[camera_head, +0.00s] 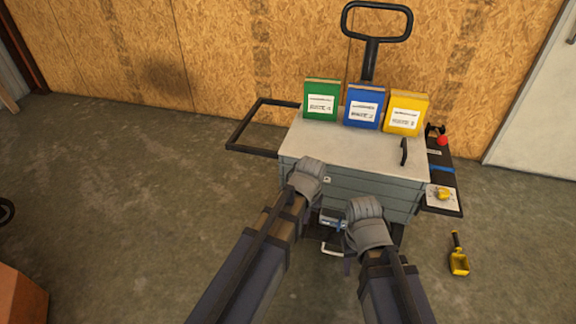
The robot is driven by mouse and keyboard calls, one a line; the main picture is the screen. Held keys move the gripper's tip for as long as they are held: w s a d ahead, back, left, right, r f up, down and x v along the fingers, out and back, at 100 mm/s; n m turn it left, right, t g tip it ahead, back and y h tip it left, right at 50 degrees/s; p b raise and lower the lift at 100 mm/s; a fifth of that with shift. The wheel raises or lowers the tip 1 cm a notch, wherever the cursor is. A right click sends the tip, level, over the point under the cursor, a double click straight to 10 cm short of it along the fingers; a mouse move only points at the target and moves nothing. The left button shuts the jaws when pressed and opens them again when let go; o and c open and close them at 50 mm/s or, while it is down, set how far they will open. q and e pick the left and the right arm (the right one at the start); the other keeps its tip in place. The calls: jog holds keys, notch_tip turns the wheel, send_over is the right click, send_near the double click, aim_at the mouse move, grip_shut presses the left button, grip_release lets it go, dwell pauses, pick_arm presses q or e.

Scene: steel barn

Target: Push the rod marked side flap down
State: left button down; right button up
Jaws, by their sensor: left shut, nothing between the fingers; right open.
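A grey cart (345,146) with a pale top stands against the wooden wall. On its left side a black rod frame (252,151) sticks out roughly level, with an open middle. On its right side a dark flap (440,168) with a blue band extends outward, carrying a red knob and a small yellow item. I cannot read a rod marking on either. My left gripper (309,172) is shut and empty by the cart's front left edge. My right gripper (365,210) is open, lower, in front of the cart's front face. Neither visibly touches a side piece.
Green (320,101), blue (363,107) and yellow (406,112) boxes stand along the back of the cart top. A black handle (377,22) rises behind. A yellow scoop (458,256) lies on the floor at right.

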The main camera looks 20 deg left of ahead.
pick_arm(q)
jog(key=w+a+r+p, duration=0.3)
jog(key=w+r+p, duration=0.2)
jog(key=r+p, duration=0.1)
jog(key=w+a+r+n+t+p, duration=0.1)
jog(key=w+a+r+p, duration=0.3)
jog(key=r, duration=0.5)
jog(key=shift+w+n+p, duration=0.3)
jog(key=shift+w+p, duration=0.05)
jog(key=shift+p, duration=0.9)
pick_arm(e)
notch_tip(320, 180, up, 14)
jog(key=shift+w+r, duration=0.2)
jog(key=shift+w, duration=0.15)
pick_arm(q)
jog(key=shift+f, duration=0.1)
pick_arm(e)
jog(key=shift+f, duration=0.1)
pick_arm(q)
jog(key=b+x, duration=1.2)
jog(key=shift+s+a+f+b, duration=0.1)
jog(key=shift+s+f+b, duration=0.1)
jog(key=shift+f+b, duration=0.15)
jog(key=shift+s+a+f+b, duration=0.1)
jog(key=shift+a+f+b, duration=0.05)
jog(key=shift+f+b, duration=0.4)
pick_arm(e)
notch_tip(320, 180, down, 14)
jog(key=shift+r, duration=0.25)
